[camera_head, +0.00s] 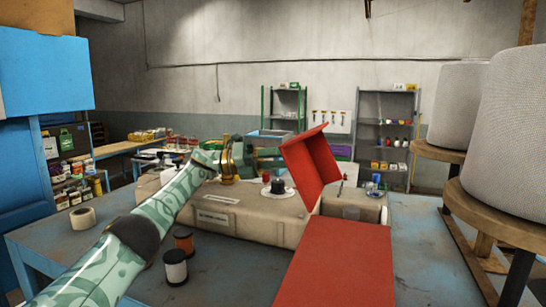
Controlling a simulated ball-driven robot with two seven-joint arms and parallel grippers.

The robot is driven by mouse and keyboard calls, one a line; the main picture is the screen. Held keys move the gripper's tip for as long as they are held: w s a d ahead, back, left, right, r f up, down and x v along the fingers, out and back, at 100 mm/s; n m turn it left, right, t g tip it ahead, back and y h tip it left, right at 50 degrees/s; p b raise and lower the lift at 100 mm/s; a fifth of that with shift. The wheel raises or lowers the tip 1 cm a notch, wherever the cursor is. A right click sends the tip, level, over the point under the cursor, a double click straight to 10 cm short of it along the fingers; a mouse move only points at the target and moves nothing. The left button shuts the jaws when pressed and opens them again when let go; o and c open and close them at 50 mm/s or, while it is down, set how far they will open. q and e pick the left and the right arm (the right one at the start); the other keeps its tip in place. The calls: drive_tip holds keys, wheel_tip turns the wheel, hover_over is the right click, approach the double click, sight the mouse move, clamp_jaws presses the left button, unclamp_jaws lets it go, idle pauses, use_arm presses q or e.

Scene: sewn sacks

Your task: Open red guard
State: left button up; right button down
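The red guard (312,163) is a box-like cover on the beige machine (235,215). It stands tilted up, with its hollow side partly visible. A black knob on a white disc (282,192) sits on the machine just left of the guard. My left arm, patterned green, reaches in from the lower left. My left gripper (268,153) is at the upper left side of the guard, close to its edge. Whether it touches the guard, and whether its fingers are open, is too small to tell. My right gripper is not in view.
A flat red panel (339,264) lies in front of the machine. A dark-and-white spool (175,268), a brown spool (184,241) and a tape roll (82,217) stand on the blue table (215,275). Large grey rolls (513,130) on wooden discs stand at the right.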

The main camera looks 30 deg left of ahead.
use_arm(q)
drive_tip(key=shift+o, duration=0.3)
drive_tip(key=shift+w+d+f, duration=0.3)
drive_tip(key=shift+d+r, duration=0.15)
drive_tip(key=shift+r, duration=0.1)
drive_tip(key=shift+r, duration=0.1)
drive_tip(key=shift+a, duration=0.2)
